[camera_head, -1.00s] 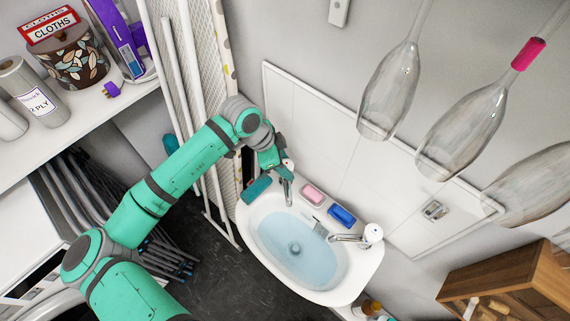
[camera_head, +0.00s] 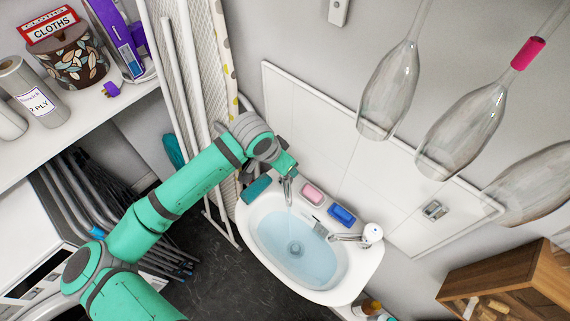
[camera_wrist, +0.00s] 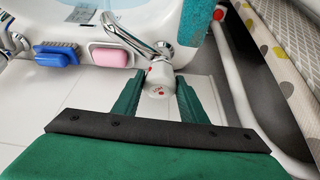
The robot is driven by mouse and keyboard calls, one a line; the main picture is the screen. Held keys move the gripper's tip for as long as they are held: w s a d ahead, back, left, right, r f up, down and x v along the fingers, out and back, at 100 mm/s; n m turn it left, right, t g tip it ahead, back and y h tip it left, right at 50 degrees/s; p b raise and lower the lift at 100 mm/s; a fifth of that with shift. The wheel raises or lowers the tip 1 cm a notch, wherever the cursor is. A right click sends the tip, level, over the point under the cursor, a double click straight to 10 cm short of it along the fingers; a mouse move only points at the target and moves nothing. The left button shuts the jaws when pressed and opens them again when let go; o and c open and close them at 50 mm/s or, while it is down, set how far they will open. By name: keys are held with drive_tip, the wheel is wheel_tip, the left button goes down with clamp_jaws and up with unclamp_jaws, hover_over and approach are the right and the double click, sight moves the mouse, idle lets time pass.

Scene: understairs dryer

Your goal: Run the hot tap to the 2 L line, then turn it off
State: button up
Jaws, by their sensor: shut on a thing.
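The hot tap stands at the left back corner of the white basin (camera_head: 350,277). Its chrome spout (camera_head: 287,190) points over the bowl; the spout also shows in the wrist view (camera_wrist: 128,38). Its white head with a red mark (camera_wrist: 158,80) sits between the green fingers of my gripper (camera_wrist: 160,92), which is shut on it. In the head view my gripper (camera_head: 287,168) hides the tap head. Clear bluish water (camera_head: 290,252) stands in the basin. A small grey marked strip (camera_head: 321,229) is on the basin's back wall; its markings are too small to read.
A pink soap (camera_head: 313,193) and a blue brush (camera_head: 342,216) lie on the back rim. A second tap (camera_head: 372,234) stands to their right. A teal sponge (camera_head: 256,189) is left of the hot tap. An ironing board (camera_head: 217,60) leans close to my arm.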

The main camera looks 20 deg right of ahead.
idle(0.4)
drive_tip(key=o, duration=0.8)
drive_tip(key=shift+c, duration=0.2)
drive_tip(key=v, duration=1)
drive_tip(key=shift+a+r, duration=0.2)
drive_tip(key=shift+r, duration=0.15)
drive_tip(key=shift+s, duration=0.1)
